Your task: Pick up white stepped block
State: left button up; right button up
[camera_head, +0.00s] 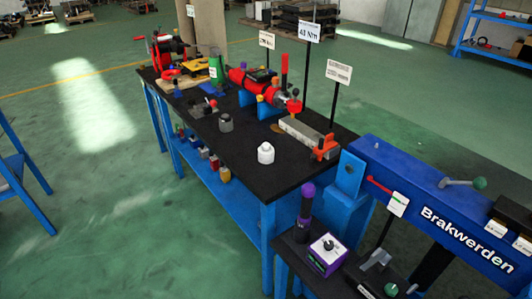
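A small white block (266,154) with a narrower top stands upright on the black top of the blue-framed workbench (268,183), near its front right part. It looks stepped, but it is too small to make out fine detail. Nothing touches it, and the bench top around it is bare. Neither of my grippers shows in the head view.
A grey bar with a red clamp (326,148) lies behind and right of the block. A grey knob-like part (226,123) stands to its left. A red machine (262,86) and sign posts stand further back. A blue "Brakwerden" machine (430,205) fills the right.

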aim_at(266, 152)
jog(key=i+j, duration=0.55)
jog(key=j, duration=0.3)
jog(key=i+j, duration=0.3)
jog(key=j+z, duration=0.05)
jog(key=j, duration=0.05)
